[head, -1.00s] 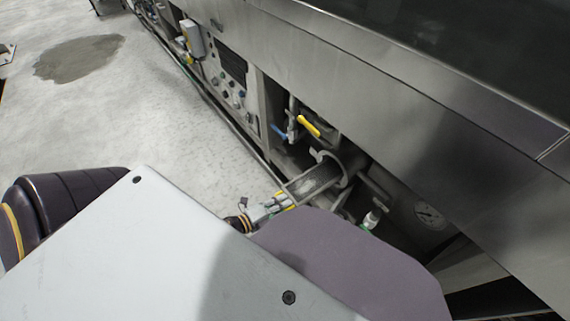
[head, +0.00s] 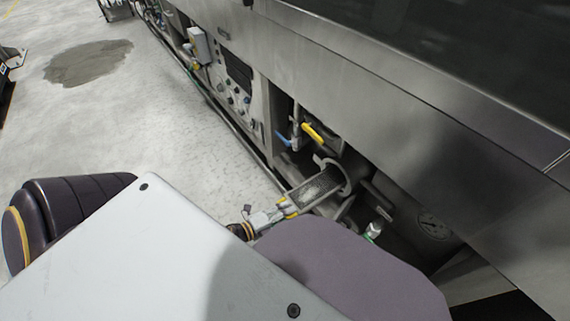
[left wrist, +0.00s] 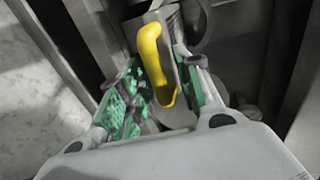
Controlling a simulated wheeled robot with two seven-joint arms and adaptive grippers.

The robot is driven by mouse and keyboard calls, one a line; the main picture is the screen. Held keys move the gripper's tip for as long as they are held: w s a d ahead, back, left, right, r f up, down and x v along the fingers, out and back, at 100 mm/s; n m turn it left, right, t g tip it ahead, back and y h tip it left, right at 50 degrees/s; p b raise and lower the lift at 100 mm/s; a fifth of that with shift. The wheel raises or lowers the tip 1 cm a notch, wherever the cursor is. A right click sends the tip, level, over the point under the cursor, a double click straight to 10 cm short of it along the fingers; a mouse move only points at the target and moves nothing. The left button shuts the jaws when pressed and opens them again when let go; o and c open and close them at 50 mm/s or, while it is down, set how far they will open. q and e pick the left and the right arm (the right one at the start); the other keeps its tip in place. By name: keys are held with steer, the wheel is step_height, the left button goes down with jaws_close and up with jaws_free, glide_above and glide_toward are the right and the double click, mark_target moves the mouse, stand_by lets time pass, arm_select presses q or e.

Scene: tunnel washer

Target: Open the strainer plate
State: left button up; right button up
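The strainer plate (head: 318,188) looks like a grey, fine-textured rectangle in a frame. In the head view it juts out from a round metal housing (head: 352,170) low in the washer's side. My left gripper (head: 280,211) is at its outer end, beside small yellow parts. In the left wrist view my left gripper (left wrist: 158,92) has its green-padded fingers spread apart. A yellow handle (left wrist: 149,48) on a grey part lies between them, with no clear grip on it. My right gripper is not in view.
A yellow valve lever (head: 313,133) is above the housing. A control panel (head: 238,85) is farther left along the machine. Open floor (head: 150,125) lies to the left.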

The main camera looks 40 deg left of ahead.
arm_select(q)
steer(key=v, duration=1.2)
stand_by(0.4)
steer(key=shift+f, duration=0.1)
stand_by(0.5)
